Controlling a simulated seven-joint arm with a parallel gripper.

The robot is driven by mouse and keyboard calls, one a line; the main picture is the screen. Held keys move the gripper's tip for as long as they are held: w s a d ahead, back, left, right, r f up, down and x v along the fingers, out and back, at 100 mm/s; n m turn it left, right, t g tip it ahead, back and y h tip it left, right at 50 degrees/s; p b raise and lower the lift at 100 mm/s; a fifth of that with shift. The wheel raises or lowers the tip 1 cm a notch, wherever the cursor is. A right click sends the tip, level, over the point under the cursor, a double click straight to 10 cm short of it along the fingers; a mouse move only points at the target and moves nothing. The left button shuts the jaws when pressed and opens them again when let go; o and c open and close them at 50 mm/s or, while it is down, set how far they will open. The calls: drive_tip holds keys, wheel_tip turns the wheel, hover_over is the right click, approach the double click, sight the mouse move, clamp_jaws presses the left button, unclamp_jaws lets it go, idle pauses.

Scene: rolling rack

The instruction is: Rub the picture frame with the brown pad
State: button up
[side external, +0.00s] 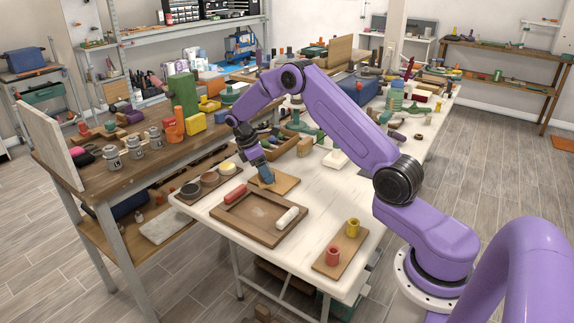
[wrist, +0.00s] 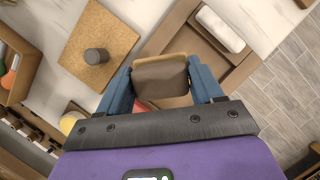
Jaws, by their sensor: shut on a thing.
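My gripper (side external: 264,178) points down beside the cork board, near the far side of the picture frame. In the wrist view my gripper (wrist: 162,88) is shut on the brown pad (wrist: 162,78), which sits between its two blue fingers. I cannot tell the gap between pad and frame. The pad is not clear in the side view.
A red roller (side external: 235,194) and a white roller (side external: 287,218) lie at the frame. A cork board (side external: 289,184) with a dark knob (wrist: 97,56) is beside it. A board with red and yellow pegs (side external: 341,250) lies at the near right.

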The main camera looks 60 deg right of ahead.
drive_tip(key=shift+m, duration=0.7)
drive_tip(key=shift+w+a+f, duration=0.55)
drive_tip(key=shift+a+f, duration=0.2)
drive_tip(key=shift+f, duration=0.8)
drive_tip(key=shift+w+a+f, duration=0.55)
drive_tip(key=shift+a+f, duration=0.2)
drive_tip(key=shift+f, duration=0.8)
drive_tip(key=shift+w+a+f, duration=0.55)
drive_tip(key=shift+a+f, duration=0.2)
drive_tip(key=shift+f, duration=0.8)
drive_tip(key=shift+s+f, duration=0.15)
drive_tip(key=shift+s, duration=0.95)
drive_tip(key=shift+c, duration=0.3)
drive_tip(key=shift+s, duration=2.6)
drive_tip(key=shift+w, duration=3.8)
wheel_tip(320, 180, up, 8)
drive_tip(key=shift+r, duration=0.1)
drive_tip(key=shift+d, duration=0.1)
